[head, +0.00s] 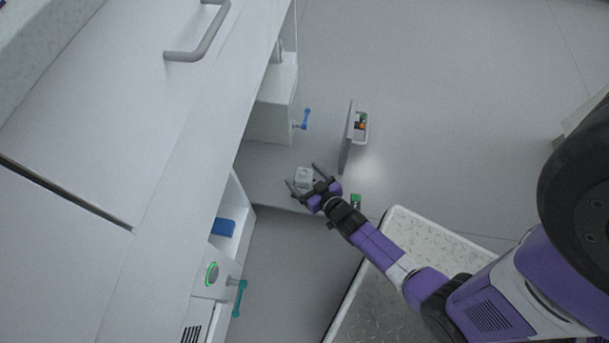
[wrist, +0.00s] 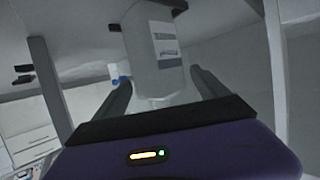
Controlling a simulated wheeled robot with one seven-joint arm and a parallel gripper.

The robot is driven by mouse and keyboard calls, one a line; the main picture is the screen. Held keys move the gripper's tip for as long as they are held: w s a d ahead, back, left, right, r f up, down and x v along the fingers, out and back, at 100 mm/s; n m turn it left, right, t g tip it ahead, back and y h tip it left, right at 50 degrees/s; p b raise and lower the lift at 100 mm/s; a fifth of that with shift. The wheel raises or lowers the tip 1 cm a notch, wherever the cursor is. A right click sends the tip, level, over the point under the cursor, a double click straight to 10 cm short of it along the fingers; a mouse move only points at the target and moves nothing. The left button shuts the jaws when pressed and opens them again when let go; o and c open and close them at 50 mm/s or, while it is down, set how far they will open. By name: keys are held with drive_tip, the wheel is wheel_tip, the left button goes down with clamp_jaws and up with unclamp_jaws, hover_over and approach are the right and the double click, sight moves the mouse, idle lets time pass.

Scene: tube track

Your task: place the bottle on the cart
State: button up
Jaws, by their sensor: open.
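A white bottle (head: 304,178) stands on a grey shelf surface (head: 262,172) beside the white bench. My gripper (head: 303,176) is open, with one finger on each side of the bottle. The wrist view shows the pale bottle (wrist: 155,60) with a grey label, between the spread fingers of my gripper (wrist: 160,86). I cannot tell whether either finger touches it. What looks like the cart, with a pale patterned top (head: 405,235), is at the lower middle, under my arm, and its top shows no object.
A small bin with coloured items (head: 361,125) stands behind a grey upright panel (head: 347,138), just right of the bottle. A blue-handled valve (head: 306,119) and a teal-handled one (head: 239,298) stick out from the bench. The floor (head: 450,90) at upper right is clear.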

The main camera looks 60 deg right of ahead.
drive_tip(key=shift+r, duration=0.1)
drive_tip(key=shift+s+a+r+p, duration=0.1)
drive_tip(key=shift+s+r+p, duration=0.1)
drive_tip(key=shift+s+p, duration=0.1)
drive_tip(key=p+v, duration=0.4)
drive_tip(key=v, duration=0.8)
drive_tip(key=s+a+r+n+y, duration=0.1)
drive_tip(key=a+r, duration=0.3)
drive_tip(key=r, duration=0.8)
drive_tip(key=s+a+r+n+t+y, duration=0.1)
drive_tip(key=s+a+r+n+y, duration=0.1)
drive_tip(key=r, duration=0.9)
drive_tip(key=s+a+r+n+t+y, duration=0.1)
drive_tip(key=s+a+r+n+y, duration=0.1)
drive_tip(key=a+r, duration=0.5)
wheel_tip(320, 180, up, 6)
drive_tip(key=s+y, duration=0.1)
drive_tip(key=s, duration=0.1)
drive_tip(key=shift+s+a, duration=0.4)
